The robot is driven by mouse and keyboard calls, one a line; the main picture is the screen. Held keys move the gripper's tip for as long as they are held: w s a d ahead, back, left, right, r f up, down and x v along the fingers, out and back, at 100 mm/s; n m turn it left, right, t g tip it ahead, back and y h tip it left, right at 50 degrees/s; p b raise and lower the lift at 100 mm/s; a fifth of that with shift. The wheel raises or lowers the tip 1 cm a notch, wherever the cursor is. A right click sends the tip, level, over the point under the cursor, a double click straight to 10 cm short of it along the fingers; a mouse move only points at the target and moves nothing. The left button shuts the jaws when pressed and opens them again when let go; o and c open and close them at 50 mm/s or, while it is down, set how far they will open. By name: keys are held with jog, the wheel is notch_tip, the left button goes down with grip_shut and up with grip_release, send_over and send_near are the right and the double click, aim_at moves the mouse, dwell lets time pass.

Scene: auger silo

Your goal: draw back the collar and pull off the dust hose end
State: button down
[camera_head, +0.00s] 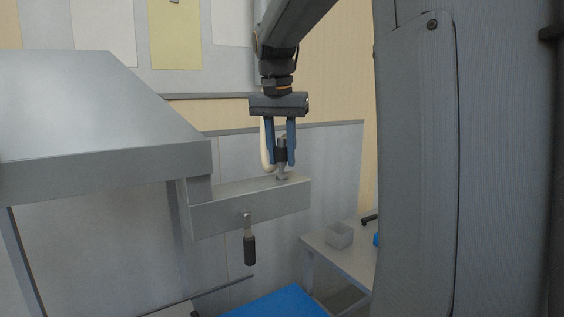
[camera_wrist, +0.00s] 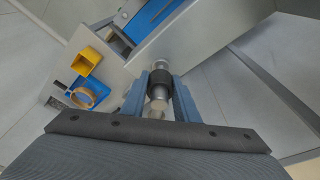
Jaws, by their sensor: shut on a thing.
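My gripper (camera_head: 281,155) points down over the end of a grey metal beam (camera_head: 250,208). Its two blue fingers are shut on the dark collar (camera_head: 281,155) of the hose coupling, which stands on a metal stub (camera_head: 283,176) on top of the beam. The wrist view shows the same dark collar (camera_wrist: 160,77) between the fingertips, with bright metal on either side of it. A cream hose (camera_head: 265,145) runs down along the left finger in the head view. I cannot tell whether the collar is drawn back.
A black-handled lever (camera_head: 249,248) hangs from the beam's front. A grey hopper (camera_head: 100,110) stands left. A side table (camera_head: 345,262) with a grey bin (camera_head: 340,235) is lower right. The wrist view shows a yellow box (camera_wrist: 86,62) and a blue tray (camera_wrist: 100,88).

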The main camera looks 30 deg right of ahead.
aim_at(282, 138)
jog(key=shift+r, duration=0.1)
jog(key=shift+r+p, duration=2.5)
jog(key=shift+r, duration=0.05)
